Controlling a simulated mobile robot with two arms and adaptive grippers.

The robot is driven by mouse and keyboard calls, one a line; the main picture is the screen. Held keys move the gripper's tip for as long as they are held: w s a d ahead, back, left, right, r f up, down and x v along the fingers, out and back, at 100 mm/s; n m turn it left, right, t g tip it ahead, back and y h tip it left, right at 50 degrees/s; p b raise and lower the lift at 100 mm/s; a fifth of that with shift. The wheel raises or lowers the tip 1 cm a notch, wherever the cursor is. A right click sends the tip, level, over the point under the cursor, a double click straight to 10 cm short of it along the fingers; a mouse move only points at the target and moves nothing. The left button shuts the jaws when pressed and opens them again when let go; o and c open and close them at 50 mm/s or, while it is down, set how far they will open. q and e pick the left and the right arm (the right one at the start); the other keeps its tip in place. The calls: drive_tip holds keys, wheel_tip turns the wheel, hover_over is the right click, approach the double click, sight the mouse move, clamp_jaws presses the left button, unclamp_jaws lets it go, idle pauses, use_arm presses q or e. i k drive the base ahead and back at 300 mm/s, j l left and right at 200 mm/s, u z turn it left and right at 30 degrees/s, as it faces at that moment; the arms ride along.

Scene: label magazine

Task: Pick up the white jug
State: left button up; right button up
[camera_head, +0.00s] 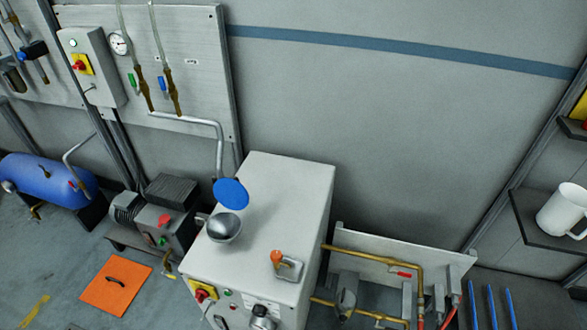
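The white jug (562,211) stands upright on a dark shelf (535,226) at the right edge of the head view. Its handle faces right and is partly cut off by the frame edge. Neither of my grippers is in view, and nothing is touching the jug.
A light grey cabinet (280,190) with buttons and an orange-knobbed part on top stands in the middle. Brass pipes (375,254) run along its right side. A blue tank (45,178) and an orange floor plate (115,286) lie at left. Blue rods (491,305) stand below the shelf.

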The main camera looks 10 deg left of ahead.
sight(567, 205)
drive_tip(key=z, duration=1.4)
drive_tip(key=u, duration=0.55)
drive_tip(key=i+l+u, duration=0.1)
drive_tip(key=l+u, duration=1.1)
drive_tip(key=l, duration=0.15)
drive_tip(key=k+l+u, duration=0.15)
drive_tip(key=l+u, duration=0.3)
